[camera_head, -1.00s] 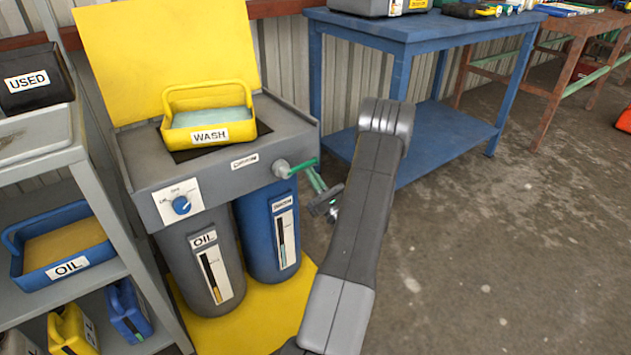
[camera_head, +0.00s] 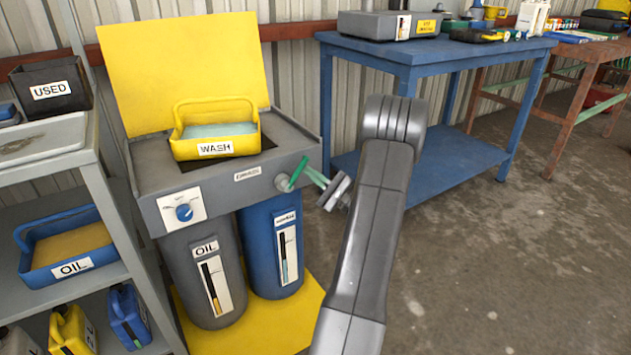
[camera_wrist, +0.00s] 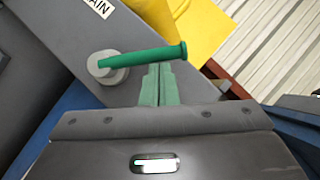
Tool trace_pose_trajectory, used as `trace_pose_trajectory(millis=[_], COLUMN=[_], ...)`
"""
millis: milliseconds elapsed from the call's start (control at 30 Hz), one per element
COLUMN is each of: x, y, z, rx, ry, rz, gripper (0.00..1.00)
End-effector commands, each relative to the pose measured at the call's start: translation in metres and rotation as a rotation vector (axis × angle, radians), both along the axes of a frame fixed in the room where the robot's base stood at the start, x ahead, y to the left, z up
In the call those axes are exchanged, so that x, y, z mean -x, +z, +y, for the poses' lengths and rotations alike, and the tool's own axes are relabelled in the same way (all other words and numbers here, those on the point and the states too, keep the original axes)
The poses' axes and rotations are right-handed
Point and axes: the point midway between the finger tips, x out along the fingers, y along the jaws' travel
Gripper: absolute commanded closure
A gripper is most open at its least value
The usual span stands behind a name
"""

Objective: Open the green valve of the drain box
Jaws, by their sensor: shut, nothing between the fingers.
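The drain box is a grey unit (camera_head: 228,187) with a DRAIN label. Its green valve lever (camera_head: 299,172) sticks out from a grey round stub at the right end of its front and points up and to the right. In the wrist view the lever (camera_wrist: 145,56) runs from the stub to the right, nearly level. My gripper (camera_head: 310,171) is shut and empty, its pale green fingers coming from the right. In the wrist view the fingertips (camera_wrist: 160,66) are right at the lever's side, near its outer half. I cannot tell whether they touch it.
A yellow WASH basin (camera_head: 216,137) sits on the unit. Below hang a grey OIL canister (camera_head: 190,270) and a blue canister (camera_head: 260,245). A blue table (camera_head: 400,55) stands behind at the right; a grey shelf (camera_head: 50,150) is at the left. Open floor lies at the right.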

Motion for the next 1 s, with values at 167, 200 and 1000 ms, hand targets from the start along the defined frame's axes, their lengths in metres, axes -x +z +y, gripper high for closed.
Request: trace_pose_trajectory(millis=[167,200,1000], x=[0.003,0.004,0.020], y=[0.013,0.016,0.035], z=[0.005,0.006,0.028], rx=[-0.001,0.031,0.216], ry=[0.000,0.000,0.001], rz=[-0.001,-0.026,-0.157], gripper=[1.00,1.00,1.00])
